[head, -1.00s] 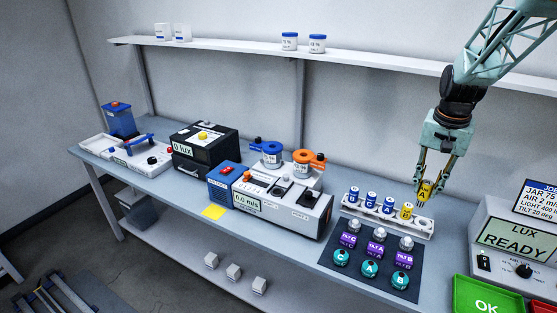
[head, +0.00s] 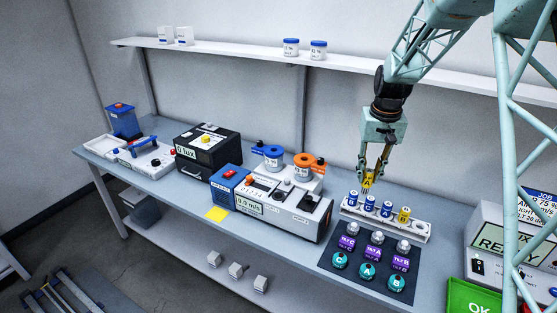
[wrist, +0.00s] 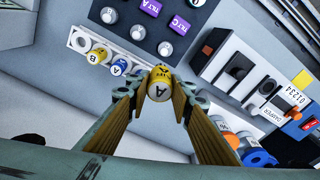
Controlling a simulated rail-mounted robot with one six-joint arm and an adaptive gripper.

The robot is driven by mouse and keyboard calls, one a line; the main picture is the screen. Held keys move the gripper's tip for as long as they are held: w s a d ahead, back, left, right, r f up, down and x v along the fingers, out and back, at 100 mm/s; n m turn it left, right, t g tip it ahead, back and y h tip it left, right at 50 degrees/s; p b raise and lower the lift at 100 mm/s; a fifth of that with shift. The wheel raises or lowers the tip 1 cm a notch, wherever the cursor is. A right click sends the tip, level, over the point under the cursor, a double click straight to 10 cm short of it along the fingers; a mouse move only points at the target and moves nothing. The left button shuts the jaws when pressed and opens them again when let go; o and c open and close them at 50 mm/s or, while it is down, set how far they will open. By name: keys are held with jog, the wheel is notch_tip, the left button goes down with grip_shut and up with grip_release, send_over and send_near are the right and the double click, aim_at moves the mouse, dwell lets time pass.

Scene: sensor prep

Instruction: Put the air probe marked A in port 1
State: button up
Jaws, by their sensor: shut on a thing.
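My gripper (head: 367,184) is shut on a yellow air probe marked A (wrist: 159,84), held upright above the back-left end of the probe rack. The probe also shows in the head view (head: 368,182). The white rack (head: 424,230) holds several blue probes (head: 370,203) and one yellow probe marked B (head: 404,214), with an empty hole at its right end. The white air-speed instrument (head: 285,222), reading 0.0 m/s, stands left of my gripper. Small numbers 0 to 4 show on it in the wrist view (wrist: 289,97); which opening is port 1 cannot be told.
A dark mat (head: 343,280) with silver, purple and teal pieces lies before the rack. Blue (head: 272,155) and orange (head: 303,163) topped jars stand behind the instrument. A black lux box (head: 200,160) is further left. A wall shelf (head: 240,49) runs above.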

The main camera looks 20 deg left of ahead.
jog(key=s+a+n+p, duration=0.2)
jog(key=a+n+p, duration=0.1)
jog(key=a, duration=1.2)
jog(key=s+a+n+y+p, duration=0.1)
jog(key=a+n+p, duration=0.3)
jog(key=a, duration=1.2)
jog(key=s+n, duration=0.1)
jog(key=n, duration=0.1)
jog(key=shift+f+n+g, duration=0.2)
jog(key=shift+n+g, duration=0.1)
jog(key=shift+f, duration=0.1)
jog(key=shift+f+b, duration=0.45)
jog(key=shift+f, duration=1.95)
jog(key=shift+f+b, duration=0.9)
jog(key=shift+b, duration=0.55)
dwell(0.4)
